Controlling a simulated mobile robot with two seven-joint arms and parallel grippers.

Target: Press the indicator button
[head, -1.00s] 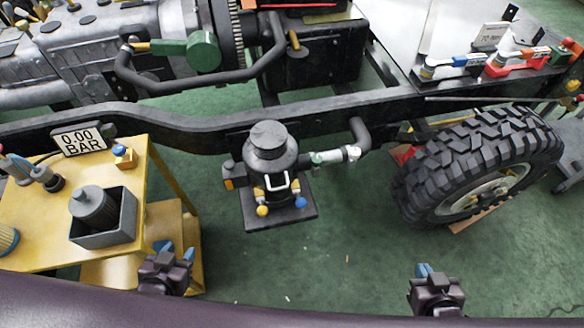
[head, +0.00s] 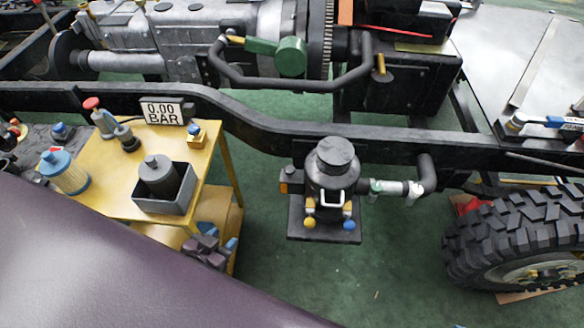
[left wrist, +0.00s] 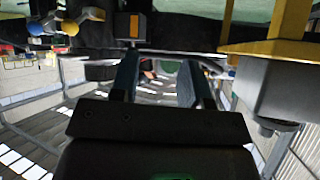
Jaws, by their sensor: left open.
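A black filter housing (head: 331,175) hangs on the dark chassis rail. A small orange block (head: 284,188) sits on its left side and also shows in the left wrist view (left wrist: 134,26). A yellow block with a blue top (head: 196,134) stands on the cart beside the display reading 0.00 BAR (head: 162,112). I cannot tell which of these is the indicator button. My left gripper (head: 221,237) is low beside the cart's right side, left of and below the housing. Its fingers are apart and empty in the left wrist view (left wrist: 160,64). My right gripper is not visible.
The yellow cart (head: 104,179) holds a grey tray (head: 165,206) with a dark filter and a blue-topped filter (head: 65,172). Yellow and blue balls hang below the housing. A tyre (head: 520,240) stands right.

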